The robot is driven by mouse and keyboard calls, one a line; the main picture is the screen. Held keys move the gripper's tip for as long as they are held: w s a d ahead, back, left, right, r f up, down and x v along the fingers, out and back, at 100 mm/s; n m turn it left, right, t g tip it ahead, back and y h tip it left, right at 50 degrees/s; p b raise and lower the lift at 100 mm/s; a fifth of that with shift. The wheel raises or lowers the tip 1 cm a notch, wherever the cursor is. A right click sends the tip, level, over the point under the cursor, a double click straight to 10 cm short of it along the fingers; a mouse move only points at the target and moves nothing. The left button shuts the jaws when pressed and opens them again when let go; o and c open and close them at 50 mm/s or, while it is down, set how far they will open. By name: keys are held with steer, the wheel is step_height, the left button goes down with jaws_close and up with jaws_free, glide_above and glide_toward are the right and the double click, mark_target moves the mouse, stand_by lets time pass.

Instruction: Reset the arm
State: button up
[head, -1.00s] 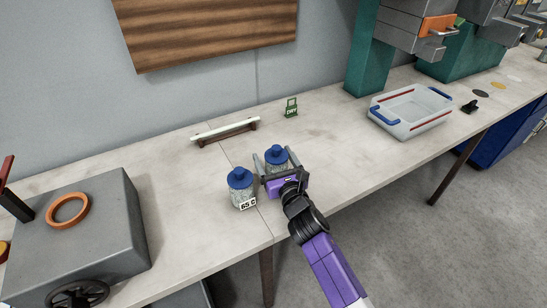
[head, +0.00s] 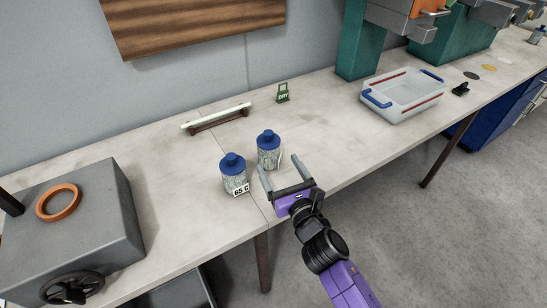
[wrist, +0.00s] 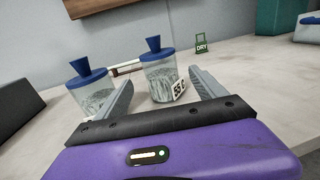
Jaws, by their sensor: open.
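My gripper (head: 285,173) is open and empty, with its two grey fingers apart at the front edge of the bench. It is in front of and right of a blue-lidded jar (head: 268,150), with clear space between them. In the wrist view this jar (wrist: 161,78) stands upright beyond the fingers, with a label that seems to read 55 C. A second blue-lidded jar (head: 234,174), labelled 65 C, stands to its left and nearer the front. It also shows at the left of the wrist view (wrist: 90,92).
A white rod on a brown rack (head: 217,120) and a green DRY sign (head: 283,93) stand behind the jars. A clear bin (head: 402,112) with blue handles is to the right. A grey machine (head: 110,215) with an orange ring is at left. The bench between sign and bin is clear.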

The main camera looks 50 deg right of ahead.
steer(key=shift+s+a, duration=0.3)
steer(key=shift+s, duration=0.3)
steer(key=shift+w+a+r+m, duration=0.1)
steer(key=shift+r+m, duration=0.05)
steer(key=shift+m, duration=1.05)
steer(key=r+m, duration=0.1)
steer(key=m, duration=0.1)
steer(key=s+a+m, duration=0.1)
steer(key=m, duration=0.2)
steer(key=a+r+m+t, duration=0.1)
steer(key=m, duration=0.1)
steer(key=shift+s+r+m+y, duration=0.3)
steer(key=s+a+m+g+y, duration=0.1)
steer(key=s+a+m+y, duration=0.1)
steer(key=s+a+m, duration=0.3)
steer(key=s+a+m+y, duration=0.2)
steer(key=s+a+m, duration=0.3)
steer(key=s+m, duration=0.4)
steer(key=s+a+r+m+g+y, duration=0.1)
steer(key=s+a+m+y, duration=0.2)
steer(key=s, duration=1)
steer(key=shift+a+m+g, duration=0.3)
steer(key=shift+a+m, duration=0.85)
steer(key=shift+m, duration=0.85)
